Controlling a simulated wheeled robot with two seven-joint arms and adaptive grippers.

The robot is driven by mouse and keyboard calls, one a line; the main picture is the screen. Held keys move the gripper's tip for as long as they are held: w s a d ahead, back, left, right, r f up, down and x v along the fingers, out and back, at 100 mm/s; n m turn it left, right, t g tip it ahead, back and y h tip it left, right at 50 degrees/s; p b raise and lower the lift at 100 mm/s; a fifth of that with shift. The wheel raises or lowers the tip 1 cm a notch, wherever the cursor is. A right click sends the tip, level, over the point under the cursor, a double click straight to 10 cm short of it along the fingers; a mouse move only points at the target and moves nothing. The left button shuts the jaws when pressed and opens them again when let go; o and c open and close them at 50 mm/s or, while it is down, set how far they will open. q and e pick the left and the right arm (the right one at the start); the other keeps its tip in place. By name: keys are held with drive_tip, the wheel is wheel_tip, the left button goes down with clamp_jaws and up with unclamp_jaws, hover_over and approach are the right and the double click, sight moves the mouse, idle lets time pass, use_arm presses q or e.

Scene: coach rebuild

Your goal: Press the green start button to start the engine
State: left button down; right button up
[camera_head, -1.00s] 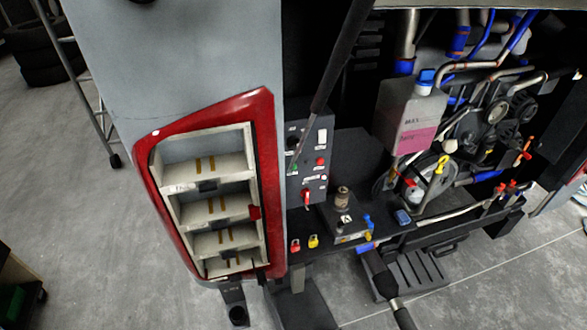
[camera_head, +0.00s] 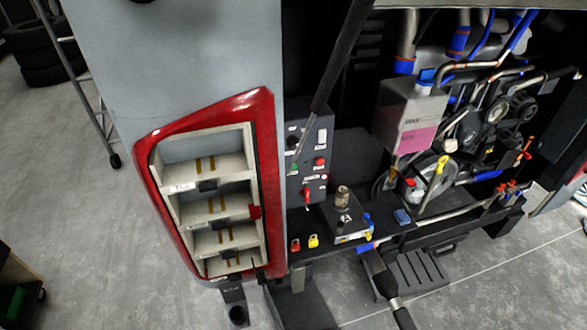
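The control panel (camera_head: 311,178) is a dark grey box on the left side of the open engine bay. The small green start button (camera_head: 294,169) is on its left edge. The thin lower end of a dark strut passes across or right beside the button, so the button is only partly clear. A red button (camera_head: 320,162) is to its right, and a red switch (camera_head: 307,197) is lower on the panel. Nothing is seen touching the panel's buttons apart from the strut's overlap in the picture.
The strut (camera_head: 334,70) slants down in front of the panel. A red-framed tail light housing (camera_head: 268,150) stands to the left. A jug with a pink label (camera_head: 408,115), hoses and pulleys fill the right. Red and yellow padlocks (camera_head: 313,241) are below the panel. Open floor is at left.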

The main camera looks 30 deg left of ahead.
drive_tip(key=shift+c, duration=0.5)
idle(0.3)
clamp_jaws()
idle(1.4)
